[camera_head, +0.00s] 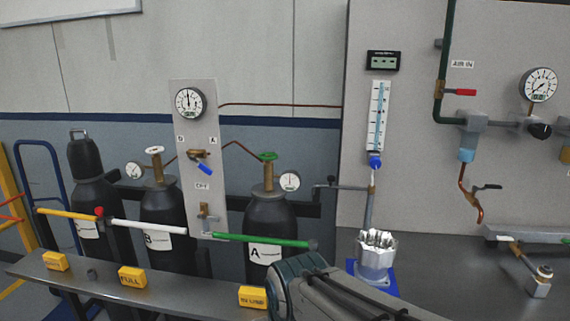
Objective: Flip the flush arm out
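No part is labelled as the flush arm, so I cannot tell for sure which it is. One candidate is a thin grey side arm (345,187) with a dark end, reaching left from the vertical tube (369,207) under the flowmeter (378,118). Another candidate is a dark lever (487,187) at the copper pipe (471,197) on the right. My teal and grey arm enters at bottom centre; its gripper is not in view.
Three dark cylinders (267,222) stand at left behind a rail of coloured bars (262,241). Yellow blocks (133,277) sit on the ledge (185,298). A red-handled valve (460,92) and gauge (539,84) are at upper right. A metal fitting (540,281) lies at lower right.

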